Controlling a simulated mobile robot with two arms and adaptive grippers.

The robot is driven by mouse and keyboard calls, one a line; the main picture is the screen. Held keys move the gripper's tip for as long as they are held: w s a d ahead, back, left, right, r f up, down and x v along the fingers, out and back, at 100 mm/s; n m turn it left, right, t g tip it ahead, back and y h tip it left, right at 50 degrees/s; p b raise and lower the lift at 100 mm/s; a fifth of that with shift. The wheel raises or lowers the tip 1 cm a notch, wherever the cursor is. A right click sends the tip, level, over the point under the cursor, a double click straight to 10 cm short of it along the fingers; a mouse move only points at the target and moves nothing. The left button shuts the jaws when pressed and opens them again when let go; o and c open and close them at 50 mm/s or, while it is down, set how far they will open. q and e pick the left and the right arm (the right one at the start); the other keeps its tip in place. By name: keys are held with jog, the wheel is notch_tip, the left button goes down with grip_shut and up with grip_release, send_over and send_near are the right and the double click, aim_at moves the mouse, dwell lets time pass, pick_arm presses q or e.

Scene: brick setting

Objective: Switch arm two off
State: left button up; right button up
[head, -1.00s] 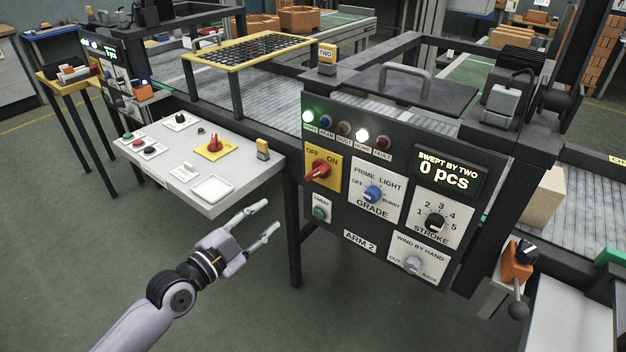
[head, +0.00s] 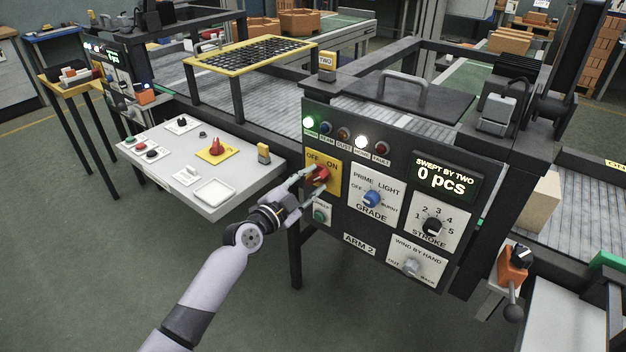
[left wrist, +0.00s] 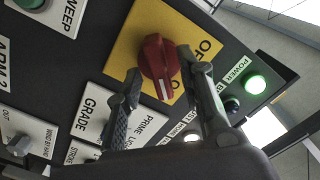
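Arm two's panel has a red rotary switch (head: 321,174) on a yellow OFF/ON plate (head: 312,155). In the left wrist view the red knob (left wrist: 158,60) is close up. Its white mark points down, to the ON side, away from the OFF lettering (left wrist: 205,47). My left gripper (head: 308,180) is at this switch. In the left wrist view its fingers (left wrist: 160,66) stand apart on either side of the knob; I cannot tell whether they touch it. The green power lamp (head: 309,122) is lit. My right gripper is not in view.
The blue grade knob (head: 372,198), stroke knob (head: 433,225) and green sweep button (head: 320,215) sit close by on the panel. A grey console (head: 235,195) with another red switch (head: 216,147) stands to the left. The floor in front is clear.

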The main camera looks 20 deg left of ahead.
pick_arm(q)
jog(key=shift+w+d, duration=0.2)
jog(key=shift+w, duration=0.25)
grip_shut()
dwell(0.3)
